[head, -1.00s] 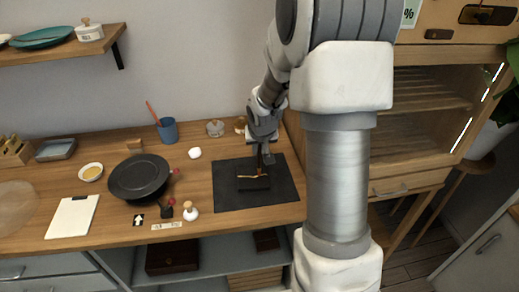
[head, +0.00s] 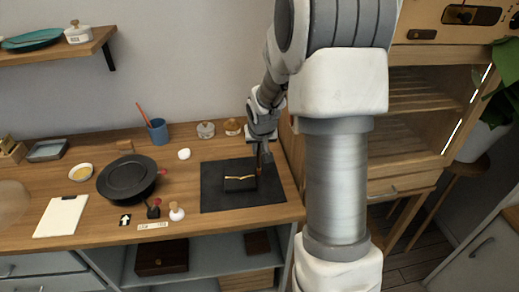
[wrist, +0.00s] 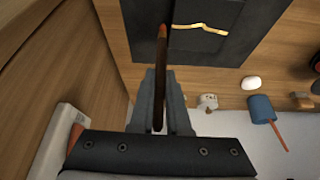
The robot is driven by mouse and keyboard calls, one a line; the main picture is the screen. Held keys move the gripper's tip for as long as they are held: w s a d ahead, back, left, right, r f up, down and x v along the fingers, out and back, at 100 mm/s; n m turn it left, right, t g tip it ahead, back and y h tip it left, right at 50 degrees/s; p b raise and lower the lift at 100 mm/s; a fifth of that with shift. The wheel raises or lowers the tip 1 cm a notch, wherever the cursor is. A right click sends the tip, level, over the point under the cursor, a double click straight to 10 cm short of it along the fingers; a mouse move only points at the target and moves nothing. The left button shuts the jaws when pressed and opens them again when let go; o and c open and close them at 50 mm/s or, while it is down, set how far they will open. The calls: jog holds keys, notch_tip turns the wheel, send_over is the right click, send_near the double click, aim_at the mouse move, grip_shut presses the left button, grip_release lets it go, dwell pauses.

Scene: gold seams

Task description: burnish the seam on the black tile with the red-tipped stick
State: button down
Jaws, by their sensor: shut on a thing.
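The black tile (head: 238,186) lies on the dark mat (head: 212,200), with a jagged gold seam (head: 240,178) across it. The wrist view shows the tile (wrist: 205,12) and seam (wrist: 203,27) at the top. My gripper (wrist: 158,90) is shut on a dark brown stick (wrist: 159,75) with an orange-red tip (wrist: 163,31). The tip shows beside the seam's left end in the wrist view, at the tile's edge. I cannot tell whether the tip touches anything.
Left of the mat stand a black pan (head: 127,179), a small dark bottle (head: 153,210) and a white bottle (head: 176,213). A white egg-like piece (head: 184,153), a blue cup (head: 157,132) and jars (head: 206,130) are behind. A wooden cabinet (head: 425,130) stands to the right.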

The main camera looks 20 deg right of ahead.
jog(key=shift+d+r+p, duration=0.1)
jog(key=shift+d+p, duration=0.05)
jog(key=shift+p, duration=0.15)
jog(key=shift+r+p, duration=2.15)
jog(key=shift+r, duration=1.65)
jog(key=shift+a, duration=0.2)
